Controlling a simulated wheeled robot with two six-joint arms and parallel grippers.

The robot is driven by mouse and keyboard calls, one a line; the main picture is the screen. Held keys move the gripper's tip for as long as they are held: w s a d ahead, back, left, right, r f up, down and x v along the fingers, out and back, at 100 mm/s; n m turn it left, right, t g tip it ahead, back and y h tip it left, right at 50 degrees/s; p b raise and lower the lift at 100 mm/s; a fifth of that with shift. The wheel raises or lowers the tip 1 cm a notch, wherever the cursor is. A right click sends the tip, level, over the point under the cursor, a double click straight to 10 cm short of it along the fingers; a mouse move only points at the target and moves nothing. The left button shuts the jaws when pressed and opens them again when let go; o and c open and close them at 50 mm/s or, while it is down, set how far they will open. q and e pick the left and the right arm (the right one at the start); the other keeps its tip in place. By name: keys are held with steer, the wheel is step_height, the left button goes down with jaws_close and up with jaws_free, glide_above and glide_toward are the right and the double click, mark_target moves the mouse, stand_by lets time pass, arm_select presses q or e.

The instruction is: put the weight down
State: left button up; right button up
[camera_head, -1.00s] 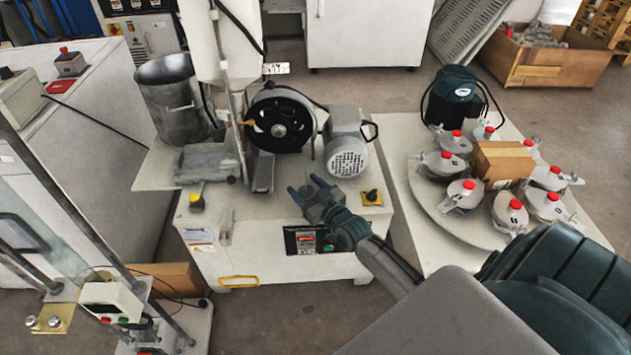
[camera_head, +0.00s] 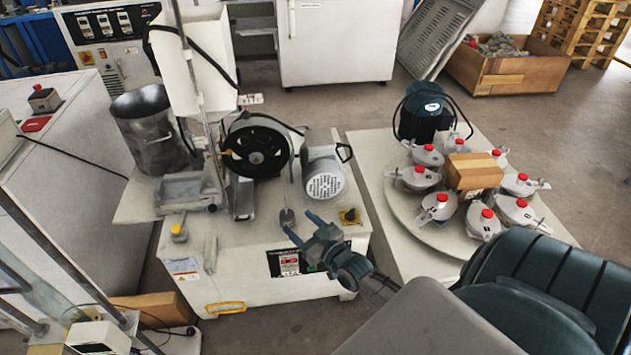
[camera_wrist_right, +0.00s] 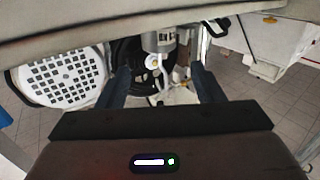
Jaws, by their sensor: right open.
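The weight (camera_head: 287,216) is a small grey disc with a thin upright stem. It appears to stand on the pale top of the machine table (camera_head: 262,222), near its front edge. My right gripper (camera_head: 298,223) is open, its two blue fingers pointing at the weight from the lower right, with the weight just beyond the fingertips. My left gripper is out of view.
A black wheel (camera_head: 257,150) and a grey motor (camera_head: 323,175) stand behind the weight. A round platform (camera_head: 425,226) with several red-capped pots is further right. Table top left of the weight is partly clear.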

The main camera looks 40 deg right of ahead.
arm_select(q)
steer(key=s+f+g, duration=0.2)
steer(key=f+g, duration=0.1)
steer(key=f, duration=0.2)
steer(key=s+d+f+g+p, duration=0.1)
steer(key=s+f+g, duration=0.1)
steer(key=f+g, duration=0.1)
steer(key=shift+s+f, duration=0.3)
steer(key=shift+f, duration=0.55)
arm_select(e)
steer(key=s+a+r+g, duration=0.2)
steer(key=s+a+r, duration=0.2)
steer(key=s, duration=0.5)
steer(key=s+a+r+m+g+y, duration=0.1)
steer(key=s+a+r, duration=0.3)
steer(key=s+a, duration=0.5)
steer(key=shift+a+r+g, duration=0.3)
steer(key=shift+r+g, duration=0.1)
steer(key=shift+g, duration=0.5)
